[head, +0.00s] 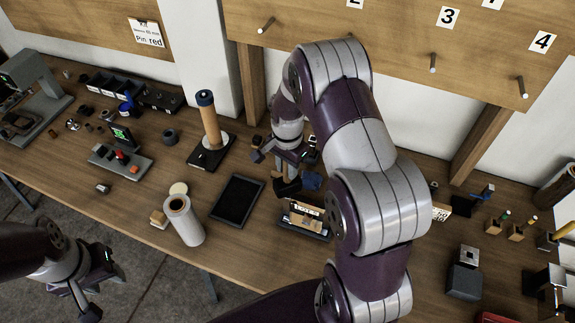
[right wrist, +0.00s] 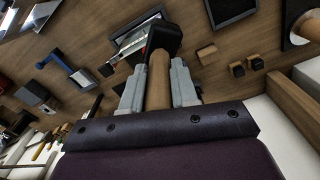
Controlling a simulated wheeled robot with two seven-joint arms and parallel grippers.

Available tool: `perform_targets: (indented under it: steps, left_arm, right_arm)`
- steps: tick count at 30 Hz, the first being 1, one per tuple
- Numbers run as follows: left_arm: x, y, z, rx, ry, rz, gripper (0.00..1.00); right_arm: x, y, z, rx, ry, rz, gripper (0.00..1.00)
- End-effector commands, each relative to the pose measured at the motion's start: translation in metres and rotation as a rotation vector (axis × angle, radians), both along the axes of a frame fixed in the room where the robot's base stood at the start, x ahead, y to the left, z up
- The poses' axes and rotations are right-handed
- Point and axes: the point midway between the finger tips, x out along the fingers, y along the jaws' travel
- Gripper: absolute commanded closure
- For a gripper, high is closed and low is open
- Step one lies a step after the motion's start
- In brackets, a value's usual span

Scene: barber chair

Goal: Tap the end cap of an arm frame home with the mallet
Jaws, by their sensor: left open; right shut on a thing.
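My right gripper (head: 284,160) is shut on the mallet handle (right wrist: 159,78), a light wooden bar between the two grey fingers in the right wrist view. The black mallet head (right wrist: 163,38) is beyond the fingertips; in the head view the mallet (head: 288,187) shows as a dark block below the gripper. A dark holder with a pale, long piece (head: 306,217), which may be the arm frame, lies just in front of it. It also shows in the right wrist view (right wrist: 134,38), partly hidden by the mallet head. The end cap cannot be made out. My left gripper (head: 100,292) is open and empty, off the table's front edge.
A black tray (head: 238,201) and a white roll (head: 184,221) stand left of the holder. A tall wooden cylinder (head: 209,122) on a black base stands behind. Small blocks and fixtures crowd the right side. My right arm hides the table's middle right.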

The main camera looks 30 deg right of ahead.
Motion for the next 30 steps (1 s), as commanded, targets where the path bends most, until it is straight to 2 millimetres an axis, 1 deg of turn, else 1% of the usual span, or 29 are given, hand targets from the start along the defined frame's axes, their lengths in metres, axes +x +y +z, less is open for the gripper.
perform_targets:
  steps: [21, 30]
  left_arm:
    - [0.000, 0.000, -0.014, 0.000, 0.000, 0.000, 0.57]
    - [0.000, 0.000, -0.012, 0.000, 0.000, 0.000, 0.57]
  right_arm:
    - [0.000, 0.000, -0.022, 0.000, 0.000, 0.000, 0.98]
    - [0.000, 0.000, -0.020, 0.001, 0.001, 0.000, 0.98]
